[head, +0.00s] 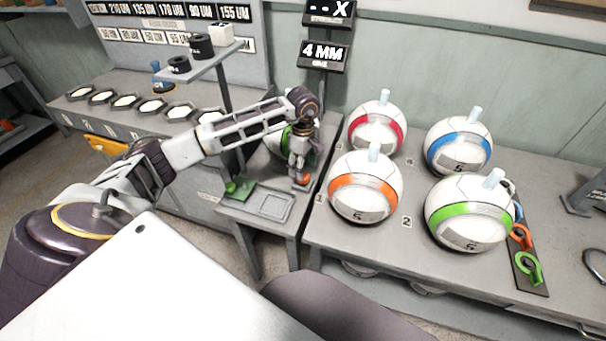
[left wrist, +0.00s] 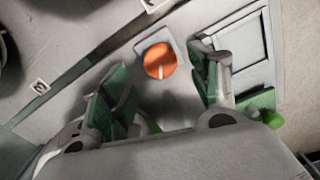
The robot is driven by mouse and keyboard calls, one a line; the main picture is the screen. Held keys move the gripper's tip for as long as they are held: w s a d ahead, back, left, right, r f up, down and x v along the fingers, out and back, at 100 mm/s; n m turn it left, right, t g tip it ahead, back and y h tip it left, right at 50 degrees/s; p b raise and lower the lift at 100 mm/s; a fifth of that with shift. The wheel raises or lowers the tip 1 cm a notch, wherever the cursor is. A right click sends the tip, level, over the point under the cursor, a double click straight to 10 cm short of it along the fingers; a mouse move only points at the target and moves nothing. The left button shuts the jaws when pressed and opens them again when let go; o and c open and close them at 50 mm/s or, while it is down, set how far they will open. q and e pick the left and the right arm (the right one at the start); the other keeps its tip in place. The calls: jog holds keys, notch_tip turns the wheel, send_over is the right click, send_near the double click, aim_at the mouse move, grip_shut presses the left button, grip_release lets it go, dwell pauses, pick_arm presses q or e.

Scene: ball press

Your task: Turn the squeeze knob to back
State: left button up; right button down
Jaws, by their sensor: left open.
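The squeeze knob (left wrist: 160,62) is an orange round knob with a white line on a grey square plate. In the head view the knob (head: 304,179) shows as a small orange patch just under my left gripper (head: 298,168), partly hidden by it. In the left wrist view my left gripper (left wrist: 160,88) is open. Its green-padded fingers stand apart on either side of the knob's line, with the knob a little beyond the tips. I cannot tell whether they touch it. My right gripper is not in view.
A green block (head: 240,188) and a shallow tray (head: 276,206) lie left of the knob. A green-striped ball stands behind my gripper, mostly hidden. Several striped balls, including an orange-striped one (head: 363,190), stand on the right table. A display post (head: 325,57) rises behind.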

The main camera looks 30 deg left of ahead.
pick_arm(q)
notch_tip(320, 180, down, 3)
jog(key=shift+f, duration=0.6)
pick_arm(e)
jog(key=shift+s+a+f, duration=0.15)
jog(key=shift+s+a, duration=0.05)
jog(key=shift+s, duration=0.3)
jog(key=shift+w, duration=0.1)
pick_arm(q)
jog(key=c, duration=1)
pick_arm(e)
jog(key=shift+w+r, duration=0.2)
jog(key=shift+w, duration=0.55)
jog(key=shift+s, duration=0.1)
